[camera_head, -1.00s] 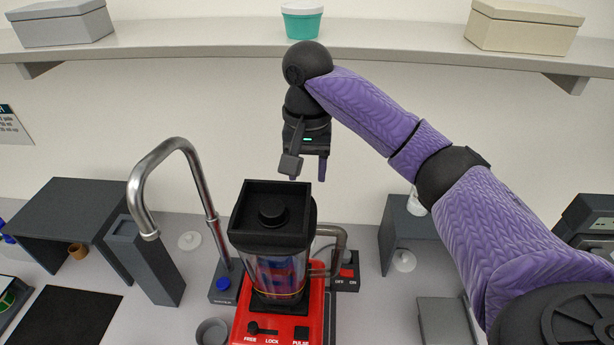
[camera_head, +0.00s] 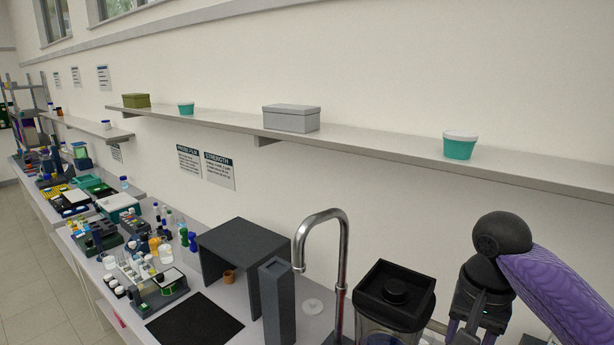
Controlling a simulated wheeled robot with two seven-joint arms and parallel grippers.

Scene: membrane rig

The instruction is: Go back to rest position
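My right gripper (camera_head: 468,328) hangs at the bottom right of the head view, beside the right side of the black-lidded blender (camera_head: 394,295). Its purple arm comes in from the right. The finger ends run to the lower picture edge, so I cannot tell how far apart they are or whether they hold anything. The blender's clear jar is cut off by the bottom edge. My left gripper and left arm do not show.
A steel tap (camera_head: 342,240) and a tall dark grey box (camera_head: 277,300) stand left of the blender. A dark open-fronted housing (camera_head: 243,245) and black mat (camera_head: 195,322) lie farther left. Bottles and racks crowd the far bench. A wall shelf (camera_head: 370,151) runs above.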

